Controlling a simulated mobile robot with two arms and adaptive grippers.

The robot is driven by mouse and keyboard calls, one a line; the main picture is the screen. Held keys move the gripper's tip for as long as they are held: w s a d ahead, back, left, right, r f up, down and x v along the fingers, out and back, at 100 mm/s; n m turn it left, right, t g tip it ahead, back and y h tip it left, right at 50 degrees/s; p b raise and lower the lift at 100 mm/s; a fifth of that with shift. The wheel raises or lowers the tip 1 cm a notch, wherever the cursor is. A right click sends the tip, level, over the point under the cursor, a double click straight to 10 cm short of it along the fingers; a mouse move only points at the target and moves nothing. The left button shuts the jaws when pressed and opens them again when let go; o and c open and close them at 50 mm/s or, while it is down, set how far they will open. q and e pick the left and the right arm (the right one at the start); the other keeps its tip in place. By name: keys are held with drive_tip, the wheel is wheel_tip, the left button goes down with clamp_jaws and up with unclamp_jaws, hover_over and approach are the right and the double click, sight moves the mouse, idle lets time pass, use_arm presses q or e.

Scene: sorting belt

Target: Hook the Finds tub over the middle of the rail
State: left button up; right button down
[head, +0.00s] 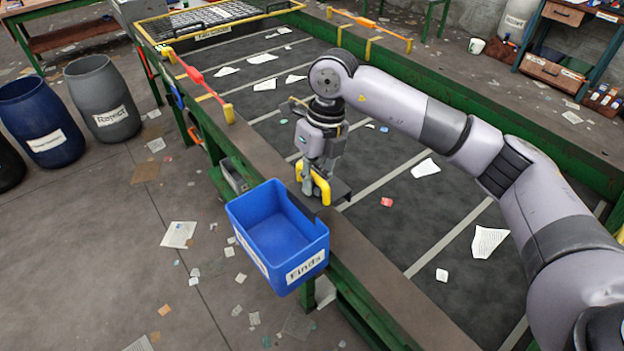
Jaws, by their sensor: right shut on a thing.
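The blue Finds tub (270,235) is upright and empty on the outer, left side of the belt's near rail (375,290). Its white label reads "Finds". A yellow handle (322,189) and a dark plate (341,192) show above the rail at the tub's belt side, and they look joined to the tub. My right gripper (315,186) points down and is shut on the yellow handle, above the rail. The gripper and handle hide the join, so I cannot tell whether the plate rests on the rail or hovers. My left gripper is not in view.
The dark belt (390,160) holds scattered paper and small scraps. A red-orange pull cord (195,76) on yellow posts stands along the rail further back. A grey Reject barrel (102,97) and a blue barrel (42,120) stand left. Litter covers the floor.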

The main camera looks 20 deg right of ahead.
sight(314, 201)
drive_tip(key=f+p, duration=0.1)
drive_tip(key=p, duration=0.1)
drive_tip(key=shift+s+p, duration=0.35)
drive_tip(key=shift+p, duration=0.05)
drive_tip(key=shift+s+f+t, duration=0.1)
drive_tip(key=shift+f+t, duration=0.2)
drive_tip(key=shift+f+b, duration=0.75)
drive_tip(key=shift+f, duration=0.85)
drive_tip(key=shift+s+f+b, duration=0.25)
drive_tip(key=shift+f+b, duration=0.25)
drive_tip(key=shift+f, duration=0.1)
drive_tip(key=shift+s+f+b, duration=0.2)
drive_tip(key=shift+f+b, duration=0.25)
drive_tip(key=shift+f, duration=0.1)
drive_tip(key=shift+w+f, duration=0.2)
drive_tip(key=shift+w, duration=0.15)
drive_tip(key=shift+r, duration=0.1)
drive_tip(key=c, duration=1.5)
unclamp_jaws()
drive_tip(key=shift+d+r, duration=0.1)
drive_tip(key=shift+o, duration=0.3)
